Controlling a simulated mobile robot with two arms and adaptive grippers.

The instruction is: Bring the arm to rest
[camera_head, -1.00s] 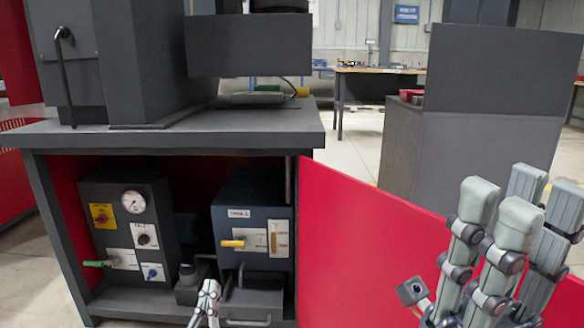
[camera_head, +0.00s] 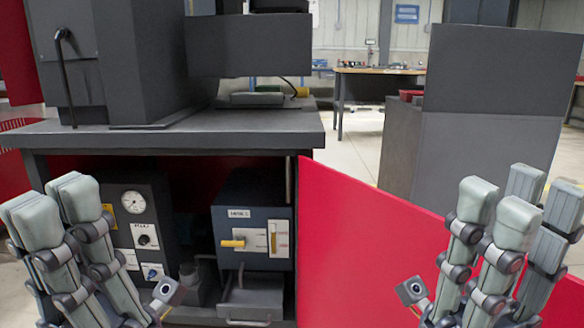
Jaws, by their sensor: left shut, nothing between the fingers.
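My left gripper (camera_head: 52,207) is raised at the lower left, fingers upright and pressed together, with nothing between them. It stands in front of the open cabinet and covers part of the grey gauge panel (camera_head: 133,228). My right gripper (camera_head: 518,205) is raised at the lower right in front of the red door (camera_head: 350,240). Its fingers point up with gaps between them, and it looks open and empty. Neither gripper touches anything that I can see.
The blue box (camera_head: 252,215) with a yellow handle is inside the cabinet, above a pulled-out drawer (camera_head: 252,300). The dark worktop (camera_head: 170,138) carries a large grey machine. A grey cabinet (camera_head: 470,160) stands behind the red door. Open floor lies between them.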

